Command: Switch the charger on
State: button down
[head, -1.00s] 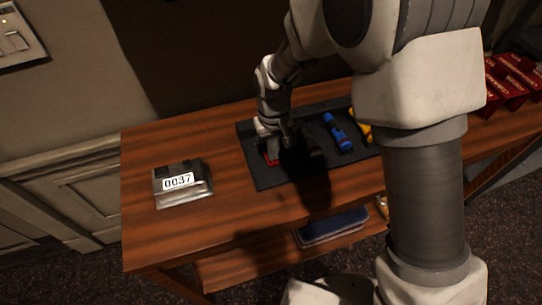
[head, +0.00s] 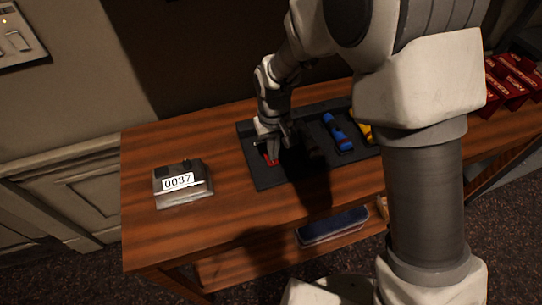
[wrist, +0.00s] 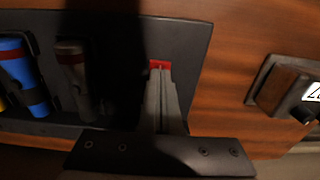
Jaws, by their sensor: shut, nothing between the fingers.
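The charger (head: 257,180) is a flat black tray on the wooden desk, and it also shows in the wrist view (wrist: 190,60). A red switch (head: 271,161) sits near its left end. The switch (wrist: 160,64) also shows at the fingertips in the wrist view. My gripper (head: 272,154) is shut and empty, pointing down at the switch. In the wrist view its closed fingers (wrist: 160,75) overlap the switch's near edge and hide part of it. I cannot tell whether they touch it or which way the switch is set.
A blue flashlight (head: 338,131), a dark one (wrist: 76,70) and a yellow one (head: 364,131) lie in the charger's slots. A metal box labelled 0037 (head: 183,194) stands on the desk at left. Red boxes (head: 512,77) are at far right. The desk's front left is clear.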

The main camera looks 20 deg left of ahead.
aim_at(273, 162)
jog(key=shift+f+b, duration=0.7)
jog(key=shift+f, duration=0.25)
dwell(0.6)
jog(key=shift+r+p, duration=2.45)
jog(key=shift+r, duration=1.15)
